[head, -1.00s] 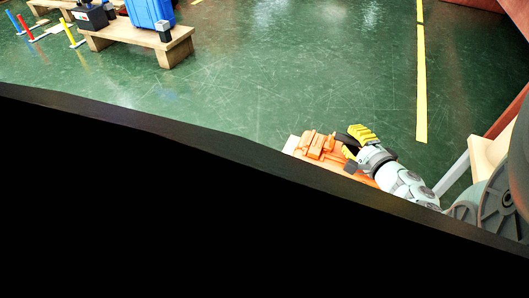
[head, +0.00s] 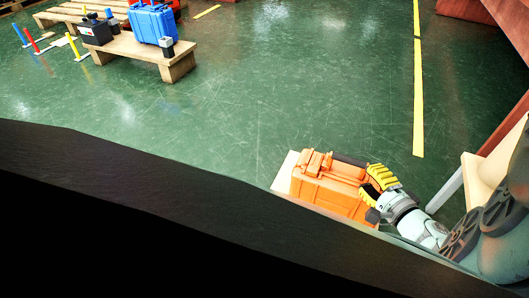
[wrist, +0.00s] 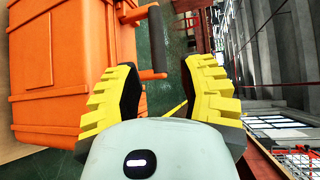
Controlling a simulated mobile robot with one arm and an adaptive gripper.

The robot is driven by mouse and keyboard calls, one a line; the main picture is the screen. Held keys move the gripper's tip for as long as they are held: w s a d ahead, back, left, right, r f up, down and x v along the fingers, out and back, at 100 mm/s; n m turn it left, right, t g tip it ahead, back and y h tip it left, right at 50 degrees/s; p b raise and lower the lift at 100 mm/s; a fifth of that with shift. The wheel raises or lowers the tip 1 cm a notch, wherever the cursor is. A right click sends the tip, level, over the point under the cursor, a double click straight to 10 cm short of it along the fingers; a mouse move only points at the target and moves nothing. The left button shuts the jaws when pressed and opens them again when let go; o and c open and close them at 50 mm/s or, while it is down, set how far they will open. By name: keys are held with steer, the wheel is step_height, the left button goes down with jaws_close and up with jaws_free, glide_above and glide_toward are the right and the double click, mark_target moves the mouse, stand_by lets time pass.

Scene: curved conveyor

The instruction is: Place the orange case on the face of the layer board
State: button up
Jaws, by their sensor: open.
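The orange case (head: 325,187) stands on a pale flat surface (head: 285,172) at the lower middle of the head view. I cannot tell if this surface is the layer board. The case fills the left of the wrist view (wrist: 60,75). Its dark handle bar (wrist: 156,45) sticks out to the right of it, ahead of the opening between my fingers. My gripper (head: 373,184) is at the right end of the case, with yellow ribbed fingers. In the wrist view my gripper (wrist: 162,95) is open with nothing between the fingertips; the left finger overlaps the case's edge.
A wooden bench (head: 125,48) at the back left carries a blue case (head: 153,22) and a black box (head: 96,31). Coloured posts (head: 80,47) stand left of it. Green floor between is clear, with a yellow line (head: 418,90) at right.

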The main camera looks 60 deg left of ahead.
steer(key=shift+p+v, duration=0.4)
steer(key=shift+v, duration=1.15)
